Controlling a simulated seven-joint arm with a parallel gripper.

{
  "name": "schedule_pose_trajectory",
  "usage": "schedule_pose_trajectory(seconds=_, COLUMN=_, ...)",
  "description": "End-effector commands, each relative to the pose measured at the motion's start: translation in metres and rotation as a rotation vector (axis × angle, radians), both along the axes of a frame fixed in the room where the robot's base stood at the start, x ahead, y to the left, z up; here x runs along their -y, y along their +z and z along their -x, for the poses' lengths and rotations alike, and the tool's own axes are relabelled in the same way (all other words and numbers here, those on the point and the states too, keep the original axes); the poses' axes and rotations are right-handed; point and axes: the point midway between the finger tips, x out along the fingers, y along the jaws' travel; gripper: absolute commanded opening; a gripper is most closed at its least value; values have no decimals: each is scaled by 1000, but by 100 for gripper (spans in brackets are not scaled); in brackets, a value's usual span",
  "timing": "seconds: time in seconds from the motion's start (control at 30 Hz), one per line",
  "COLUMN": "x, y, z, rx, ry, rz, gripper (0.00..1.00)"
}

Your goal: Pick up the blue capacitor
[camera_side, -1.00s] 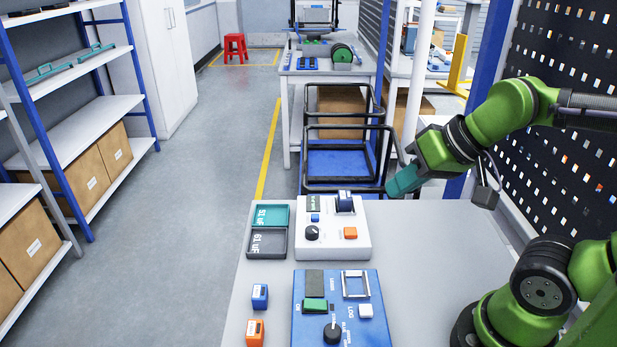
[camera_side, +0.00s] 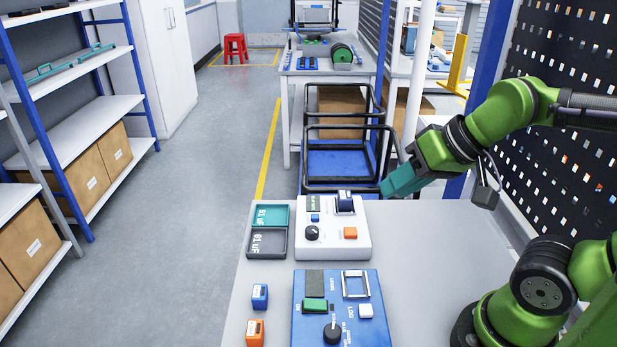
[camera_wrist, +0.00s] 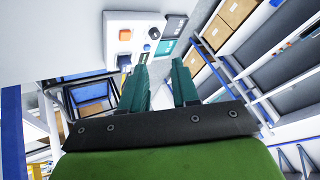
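A small blue capacitor (camera_side: 260,297) stands on the grey table at the left edge, in the side view. A similar orange capacitor (camera_side: 255,333) stands in front of it. A dark blue and white part (camera_side: 345,202) sits in the top of the white test box (camera_side: 310,248); I cannot tell whether it is a capacitor. My gripper (camera_side: 390,188) is up at the far side of the table, to the right of the white box and away from the blue capacitor. In the wrist view its two teal fingers (camera_wrist: 160,85) are apart with nothing between them.
A teal tray (camera_side: 271,206) and a dark grey tray (camera_side: 250,243) lie left of the white box. A blue panel box (camera_side: 345,327) with a knob and switches stands in front. The table's right side is clear. Dark cart frames (camera_side: 345,128) stand behind the table.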

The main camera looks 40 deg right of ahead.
Motion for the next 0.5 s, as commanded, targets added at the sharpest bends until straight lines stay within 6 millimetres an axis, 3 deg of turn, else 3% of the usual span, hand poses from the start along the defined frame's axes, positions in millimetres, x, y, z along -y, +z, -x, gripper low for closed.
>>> schedule_pose_trajectory(seconds=0.03, x=0, y=0, z=0, rx=0, ry=0, rz=0, gripper=38)
schedule_pose_trajectory(seconds=0.2, x=0, y=0, z=0, rx=0, ry=0, rz=0, gripper=64)
schedule_pose_trajectory(seconds=0.5, x=-1, y=-2, z=-1, rx=-11, ry=2, rz=0, gripper=64)
